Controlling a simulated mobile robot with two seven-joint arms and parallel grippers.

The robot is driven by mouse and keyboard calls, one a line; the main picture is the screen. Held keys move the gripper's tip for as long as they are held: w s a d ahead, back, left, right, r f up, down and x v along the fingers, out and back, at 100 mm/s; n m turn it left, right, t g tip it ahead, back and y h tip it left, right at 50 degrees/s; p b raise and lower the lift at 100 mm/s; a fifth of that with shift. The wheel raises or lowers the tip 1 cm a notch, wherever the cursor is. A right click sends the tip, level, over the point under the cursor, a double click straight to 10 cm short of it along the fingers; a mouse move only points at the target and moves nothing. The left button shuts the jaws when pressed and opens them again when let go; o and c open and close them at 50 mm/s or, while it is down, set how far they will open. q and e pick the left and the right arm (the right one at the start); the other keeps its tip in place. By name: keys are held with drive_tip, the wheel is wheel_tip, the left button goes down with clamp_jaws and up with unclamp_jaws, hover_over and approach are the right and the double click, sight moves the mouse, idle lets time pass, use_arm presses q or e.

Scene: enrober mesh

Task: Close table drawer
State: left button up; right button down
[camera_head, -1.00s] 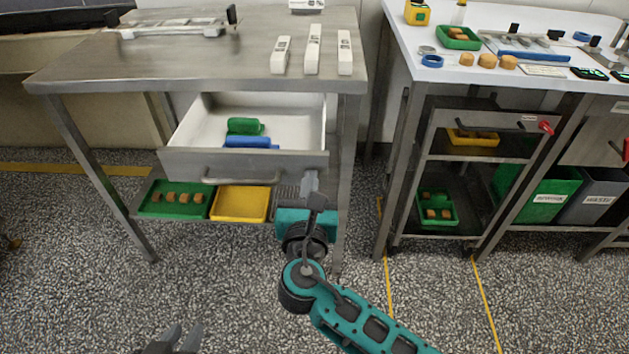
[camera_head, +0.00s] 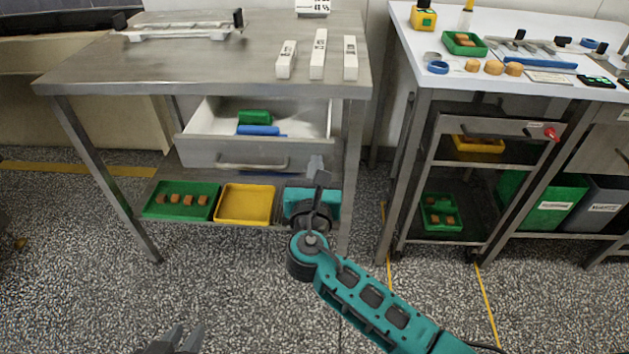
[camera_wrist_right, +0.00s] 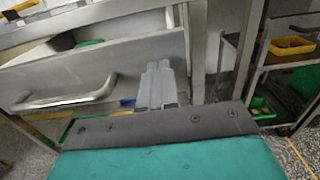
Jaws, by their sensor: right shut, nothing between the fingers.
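The table drawer (camera_head: 230,152) is partly pulled out under the steel table (camera_head: 200,70). A green item (camera_head: 254,117) and a blue item (camera_head: 259,130) lie inside it. Its bar handle (camera_head: 252,165) is on the grey front, which also shows in the right wrist view (camera_wrist_right: 60,75). My right gripper (camera_head: 316,164) is shut and empty, at the right end of the drawer front, right of the handle. In the right wrist view its fingers (camera_wrist_right: 157,75) overlap the front's right end; contact is hard to tell. My left gripper (camera_head: 182,340) is low at the bottom edge, fingers apart, away from the drawer.
A lower shelf under the drawer holds a green tray (camera_head: 180,201) and a yellow tray (camera_head: 246,205). A table leg (camera_head: 353,180) stands just right of my right gripper. A white-topped table (camera_head: 480,80) with a cart (camera_head: 470,170) beneath is further right.

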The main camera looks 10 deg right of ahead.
sight(322, 131)
drive_tip(key=b+x, duration=0.4)
drive_tip(key=x, duration=1.1)
drive_tip(key=shift+w+d+f, duration=0.15)
drive_tip(key=shift+w, duration=0.4)
drive_tip(key=shift+w+d+r, duration=0.1)
drive_tip(key=shift+d+r, duration=0.1)
drive_tip(key=shift+r, duration=0.2)
